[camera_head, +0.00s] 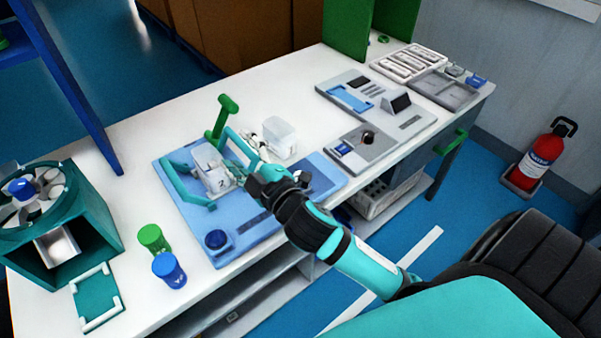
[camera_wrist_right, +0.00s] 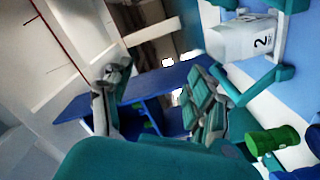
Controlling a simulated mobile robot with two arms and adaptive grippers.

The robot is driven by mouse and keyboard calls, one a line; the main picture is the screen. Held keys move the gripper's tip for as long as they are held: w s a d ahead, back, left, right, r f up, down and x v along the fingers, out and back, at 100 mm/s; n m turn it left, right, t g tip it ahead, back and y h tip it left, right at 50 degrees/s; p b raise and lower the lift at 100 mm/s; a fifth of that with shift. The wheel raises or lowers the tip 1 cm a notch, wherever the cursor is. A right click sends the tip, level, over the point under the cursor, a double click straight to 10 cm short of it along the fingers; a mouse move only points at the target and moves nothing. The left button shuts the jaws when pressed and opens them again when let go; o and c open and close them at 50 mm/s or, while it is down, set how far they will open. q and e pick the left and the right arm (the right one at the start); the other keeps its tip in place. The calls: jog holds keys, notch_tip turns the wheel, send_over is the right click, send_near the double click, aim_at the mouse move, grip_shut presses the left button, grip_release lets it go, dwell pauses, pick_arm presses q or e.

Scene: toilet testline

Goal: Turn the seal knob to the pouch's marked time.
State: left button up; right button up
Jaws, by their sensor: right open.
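My right gripper (camera_head: 247,158) is open over the blue station board (camera_head: 240,238), close to a white block marked "2" (camera_head: 214,180). Its two fingers are spread with nothing between them in the right wrist view (camera_wrist_right: 158,98), where the white block (camera_wrist_right: 240,42) shows at upper right. A dark round knob (camera_head: 367,137) sits on a grey panel (camera_head: 385,150) farther right, apart from the gripper. I cannot tell whether this is the seal knob. No pouch or time marking can be made out. My left gripper is not in view.
A teal frame with a green-topped lever (camera_head: 222,116) stands around the block. A clear container (camera_head: 279,138) is behind it. Green (camera_head: 152,238) and blue (camera_head: 168,270) cylinders stand left of the board. A grey device (camera_head: 375,103) and trays (camera_head: 445,88) fill the right end.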

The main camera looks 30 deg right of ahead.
jog(key=w+a+r+n+t+y, duration=0.1)
jog(key=a+r+n+t+y, duration=0.1)
jog(key=a+r+n+y, duration=0.65)
jog(key=s+a+r+n+g+y, duration=0.15)
jog(key=a+n+g+y, duration=0.45)
jog(key=n, duration=0.6)
jog(key=s+a+r+n+g+y, duration=0.1)
jog(key=s+a+n+g+y, duration=0.15)
jog(key=n+g, duration=0.65)
jog(key=w+d+f+n+g+h, duration=0.3)
jog(key=d+f+n+g+h, duration=0.1)
jog(key=d+f+n+h, duration=0.95)
jog(key=d+r+m+h, duration=0.1)
jog(key=d+r+h, duration=0.1)
jog(key=d, duration=0.7)
jog(key=d+r+m+h, duration=0.2)
jog(key=d+h, duration=0.1)
jog(key=d, duration=0.6)
jog(key=f+p, duration=0.1)
jog(key=f, duration=0.4)
jog(key=f+p, duration=0.1)
jog(key=f, duration=1.1)
jog(key=shift+w+f+p, duration=0.25)
jog(key=shift+p, duration=0.15)
